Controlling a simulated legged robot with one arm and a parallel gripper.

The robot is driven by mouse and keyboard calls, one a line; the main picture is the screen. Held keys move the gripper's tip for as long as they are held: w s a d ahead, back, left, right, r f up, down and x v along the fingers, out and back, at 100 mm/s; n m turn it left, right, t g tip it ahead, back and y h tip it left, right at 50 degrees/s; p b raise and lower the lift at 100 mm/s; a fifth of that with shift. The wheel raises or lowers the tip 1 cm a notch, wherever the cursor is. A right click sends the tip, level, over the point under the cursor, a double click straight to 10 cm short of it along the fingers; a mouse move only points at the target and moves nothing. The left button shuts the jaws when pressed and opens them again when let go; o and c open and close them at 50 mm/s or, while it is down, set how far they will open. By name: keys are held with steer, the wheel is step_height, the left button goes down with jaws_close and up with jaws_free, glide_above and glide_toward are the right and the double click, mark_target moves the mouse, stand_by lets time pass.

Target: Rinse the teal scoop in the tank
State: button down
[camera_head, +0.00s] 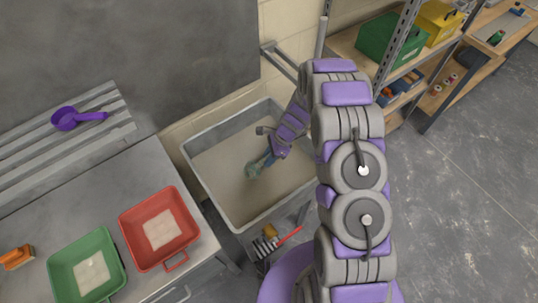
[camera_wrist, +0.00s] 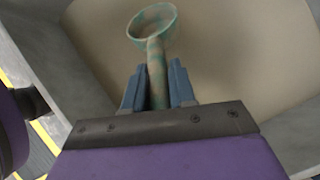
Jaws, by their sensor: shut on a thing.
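The teal scoop (camera_head: 254,170) is smeared with beige residue. It also shows in the wrist view (camera_wrist: 153,22), with its bowl pointing away from my gripper. My gripper (camera_head: 268,160) is shut on the scoop's handle; in the wrist view the blue fingers (camera_wrist: 158,85) stand on both sides of it. The tank (camera_head: 205,184) is a grey rectangular tub with a beige, cloudy content. My gripper holds the scoop over or in the tank's middle. I cannot tell whether the bowl touches the content.
Left of the tank, a metal counter holds a red tub (camera_head: 129,228), a green tub (camera_head: 60,271) and an orange brush (camera_head: 18,257). A purple scoop (camera_head: 78,118) lies on a slatted rack (camera_head: 30,140). Shelves with a green box (camera_head: 388,40) stand at right. The right floor is clear.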

step_height(320, 180, down, 16)
steer(key=b, duration=0.7)
steer(key=shift+a+r, duration=0.2)
stand_by(0.3)
stand_by(1.8)
step_height(320, 180, up, 28)
steer(key=p, duration=1.4)
steer(key=shift+r, duration=0.2)
stand_by(1.4)
